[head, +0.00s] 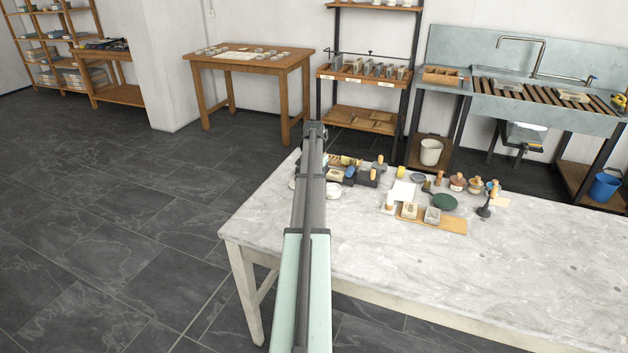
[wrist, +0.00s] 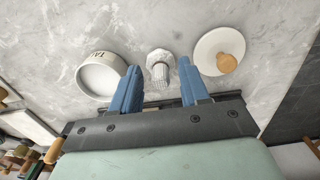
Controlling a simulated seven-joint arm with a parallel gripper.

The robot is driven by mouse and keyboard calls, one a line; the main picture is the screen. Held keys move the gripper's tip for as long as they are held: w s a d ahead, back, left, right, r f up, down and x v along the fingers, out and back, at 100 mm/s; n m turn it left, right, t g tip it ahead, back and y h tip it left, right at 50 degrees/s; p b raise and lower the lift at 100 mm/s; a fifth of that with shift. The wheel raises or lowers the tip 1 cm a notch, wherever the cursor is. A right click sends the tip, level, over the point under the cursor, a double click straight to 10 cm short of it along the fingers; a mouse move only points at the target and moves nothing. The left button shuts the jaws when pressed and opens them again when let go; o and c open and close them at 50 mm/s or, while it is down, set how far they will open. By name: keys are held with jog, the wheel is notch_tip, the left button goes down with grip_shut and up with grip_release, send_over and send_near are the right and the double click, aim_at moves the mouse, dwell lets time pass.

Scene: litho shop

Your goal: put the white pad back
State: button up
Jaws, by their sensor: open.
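The white pad (wrist: 159,66) appears to be the small white piece with a ribbed grip on the marble table, seen in the wrist view. My gripper (wrist: 158,63) is open, with its blue fingers apart on either side of the pad in the picture. I cannot tell how far above it they are. Left of the pad is a round white dish (wrist: 99,75) with dark lettering, partly behind a finger; it shows in the head view (head: 333,191). To the right is a round white lid (wrist: 207,50) with a wooden knob. In the head view my arm hides the gripper and pad.
The marble table (head: 440,270) is bare in front. Dark blocks and rollers (head: 368,177) stand right of my arm, then a wooden board (head: 447,222), a green disc (head: 444,201) and stamps. The table's edge and dark floor lie close beyond the lid.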

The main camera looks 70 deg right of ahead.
notch_tip(320, 180, up, 12)
jog(key=shift+r, duration=0.2)
dwell(0.5)
dwell(0.5)
